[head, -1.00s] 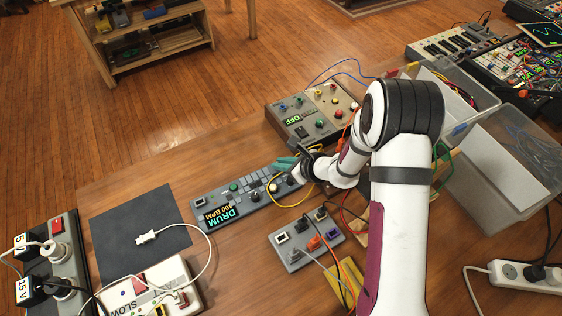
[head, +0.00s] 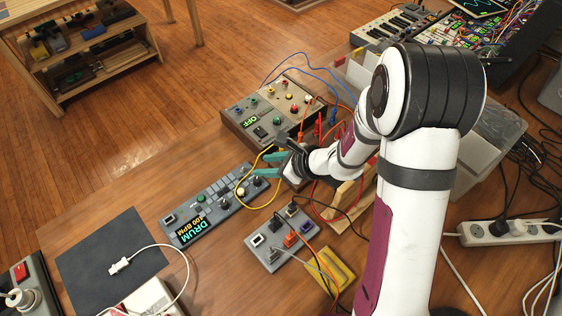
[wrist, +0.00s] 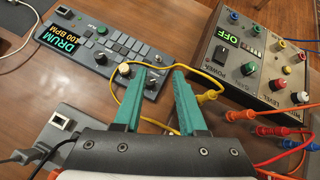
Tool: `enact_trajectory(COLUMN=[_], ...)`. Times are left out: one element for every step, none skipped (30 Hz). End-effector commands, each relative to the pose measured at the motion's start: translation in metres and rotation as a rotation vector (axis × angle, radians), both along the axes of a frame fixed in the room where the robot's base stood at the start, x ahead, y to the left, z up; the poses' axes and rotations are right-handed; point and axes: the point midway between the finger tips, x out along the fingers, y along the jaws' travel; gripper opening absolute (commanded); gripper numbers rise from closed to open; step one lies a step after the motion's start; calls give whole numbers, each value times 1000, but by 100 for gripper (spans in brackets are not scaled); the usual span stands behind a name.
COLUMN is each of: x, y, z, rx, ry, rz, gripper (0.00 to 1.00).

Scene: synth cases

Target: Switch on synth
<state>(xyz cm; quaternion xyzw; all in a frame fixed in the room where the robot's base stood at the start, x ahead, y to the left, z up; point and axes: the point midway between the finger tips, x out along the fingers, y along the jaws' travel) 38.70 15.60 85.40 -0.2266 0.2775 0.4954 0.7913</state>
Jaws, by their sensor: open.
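The synth (head: 288,108) is a grey box with wooden sides, knobs, coloured sockets and a green display reading OFF. In the wrist view the synth (wrist: 262,62) is at the upper right, with a small switch (wrist: 250,47) marked POWER beside the display. My gripper (head: 262,165) has two teal fingers, apart and empty, near the right end of the drum machine (head: 205,208). In the wrist view the open gripper (wrist: 152,74) points between the drum machine (wrist: 100,52) and the synth.
A yellow cable (wrist: 190,90) loops just by the fingers, with its plug near the synth's front. Red and orange cables lie at the right. A grey switch box (head: 272,243) sits in front of my gripper. A dark mat (head: 105,258) lies at the left.

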Motion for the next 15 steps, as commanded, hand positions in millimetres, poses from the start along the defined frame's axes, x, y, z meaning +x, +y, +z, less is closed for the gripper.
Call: enact_trajectory(x=[-3,-5,-8,-10,-13,-14,-16,-17,-19,-20,-21,-22,-22,-22,-22], y=[-8,-12,-17,-21,-24,-29,-31,-33,-36,-38,-39,-40,-40,-41,-41], z=[8,12,18,21,24,29,31,34,36,38,39,40,41,41,41], rx=[0,0,0,0,-1,-1,-1,0,0,0,0,0,0,0,0], ry=[-4,-3,-4,-4,-3,-3,-3,-2,-2,-2,-1,0,0,1,0], rz=[-4,-3,-2,-2,-3,-2,-2,-2,-1,-1,-1,0,0,-1,0], gripper=[41,41,41,41,41,41,41,41,41,41,41,41,41,41,41])
